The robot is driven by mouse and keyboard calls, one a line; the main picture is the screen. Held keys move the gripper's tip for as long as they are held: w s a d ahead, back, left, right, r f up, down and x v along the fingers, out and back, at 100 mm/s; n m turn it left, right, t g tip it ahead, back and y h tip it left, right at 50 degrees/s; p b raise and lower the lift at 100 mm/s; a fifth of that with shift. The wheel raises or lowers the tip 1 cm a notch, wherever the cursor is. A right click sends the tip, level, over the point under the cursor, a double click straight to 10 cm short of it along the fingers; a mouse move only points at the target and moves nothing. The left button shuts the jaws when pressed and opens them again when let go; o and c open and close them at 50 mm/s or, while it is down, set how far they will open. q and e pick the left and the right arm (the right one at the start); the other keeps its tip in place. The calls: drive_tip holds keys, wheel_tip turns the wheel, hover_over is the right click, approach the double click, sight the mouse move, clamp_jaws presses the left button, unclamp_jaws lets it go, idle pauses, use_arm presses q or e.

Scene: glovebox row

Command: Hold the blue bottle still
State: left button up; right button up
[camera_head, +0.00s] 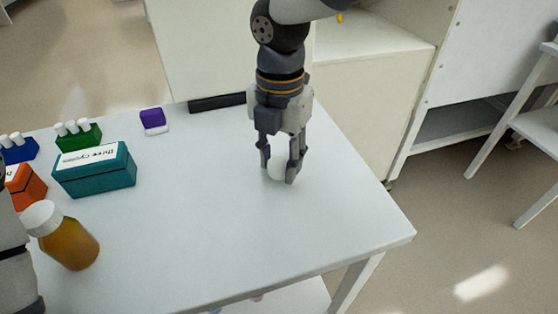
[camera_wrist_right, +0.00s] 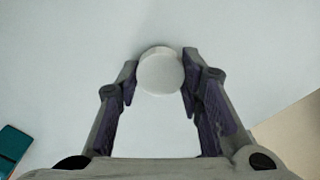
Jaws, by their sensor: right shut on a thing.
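My right gripper (camera_head: 281,165) is over the right part of the white table, pointing down. It is shut on a small white object (camera_head: 277,158), with a finger on each side. In the right wrist view the white object shows a round pale top (camera_wrist_right: 160,72) between the fingertips (camera_wrist_right: 159,80). The fingers hide part of its sides, and I cannot tell whether it touches the table. No blue bottle can be made out. An amber bottle (camera_head: 70,243) with a white cap stands at the left front. Part of my left arm shows at the left edge; its fingers do not show.
The table (camera_head: 220,230) is clear around the right gripper and toward the front. A teal box (camera_head: 95,172), an orange box (camera_head: 26,186), a green rack (camera_head: 78,137), a blue rack (camera_head: 18,151) and a purple-and-white block (camera_head: 154,120) stand at the left.

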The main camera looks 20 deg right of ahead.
drive_tip(key=shift+f, duration=0.55)
drive_tip(key=shift+f, duration=0.15)
drive_tip(key=o, duration=1.3)
